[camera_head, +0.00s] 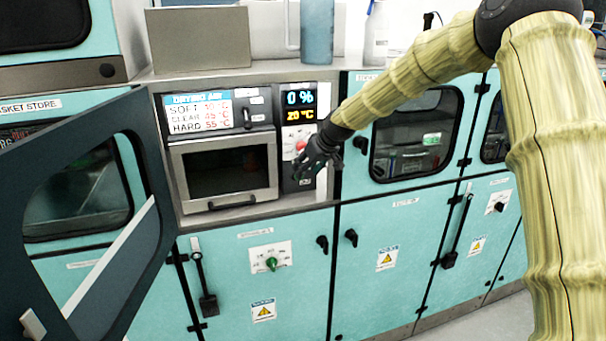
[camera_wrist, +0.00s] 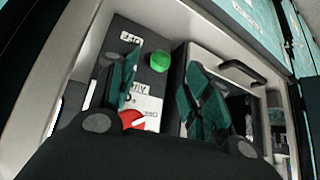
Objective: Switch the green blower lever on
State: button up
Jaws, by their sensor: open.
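My gripper (camera_head: 316,160) is in front of the narrow dark control panel (camera_head: 287,183), right of the small oven door. In the wrist view my gripper (camera_wrist: 160,82) is open, its two dark green fingers apart and nothing held between them. A round green knob (camera_wrist: 159,62) shows beyond and between the fingertips. A red knob (camera_wrist: 131,119) lies nearer the palm, partly behind the left finger; it also shows in the head view (camera_head: 300,146). The panel's lower part is partly hidden by my gripper in the head view. I cannot tell whether the green knob is the blower lever or its setting.
The oven door (camera_head: 222,203) is shut, with a bar handle. Above it are a settings sign (camera_head: 197,112) and a display (camera_head: 300,107) reading 0 % and 20 °C. A dark cabinet door (camera_head: 150,185) stands open at left. A green dial (camera_head: 272,264) sits on the lower cabinet.

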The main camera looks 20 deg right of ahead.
jog(key=shift+v, duration=2.4)
jog(key=s+a+f+m+g+b, duration=0.15)
jog(key=s+f, duration=0.55)
jog(key=f, duration=0.7)
jog(key=s+a+f+g+h+b, duration=0.1)
jog(key=s+a+f, duration=0.2)
jog(key=s+f, duration=0.8)
jog(key=s+a+f+m+g+b, duration=0.1)
jog(key=s+a+f, duration=0.25)
jog(key=f, duration=1.25)
jog(key=s+f+g+b, duration=0.1)
jog(key=s+f, duration=0.6)
jog(key=s, duration=0.4)
jog(key=s+f+g+b, duration=0.1)
jog(key=s+f+b, duration=0.1)
jog(key=s+f, duration=0.6)
jog(key=s+f+m+g+h+b, duration=0.1)
jog(key=s+f, duration=0.1)
jog(key=s, duration=1.9)
jog(key=shift+d+g+h, duration=0.3)
jog(key=shift+d+g, duration=0.05)
jog(key=shift+d, duration=0.05)
